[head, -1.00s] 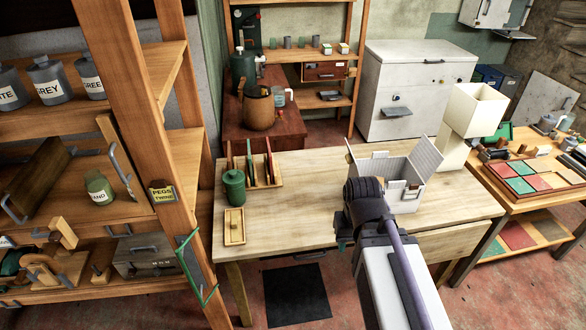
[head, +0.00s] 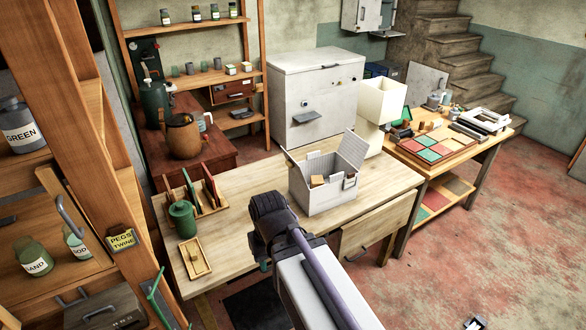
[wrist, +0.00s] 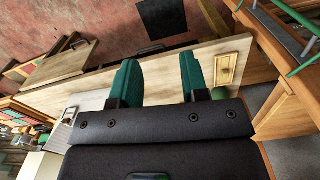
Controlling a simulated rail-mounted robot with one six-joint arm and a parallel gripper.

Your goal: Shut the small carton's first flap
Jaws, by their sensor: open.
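The small carton (head: 322,200) stands on the pale wooden table, white-grey with its top open and its flaps raised. A large flap (head: 352,148) stands up at the right and a narrower one (head: 291,166) leans out at the left. A small brown item (head: 317,181) shows inside. My gripper (head: 264,266) is by the table's front edge, left of and nearer than the carton, apart from it. In the wrist view my gripper (wrist: 160,78) has its two teal fingers spread with nothing between them. A pale box-like shape, probably the carton, shows at the left there (wrist: 88,104).
On the table (head: 235,222) stand a green canister (head: 182,219), a small wooden tray (head: 195,258) and a rack of upright boards (head: 203,190). Shelves fill the left. Bare tabletop lies left of the carton.

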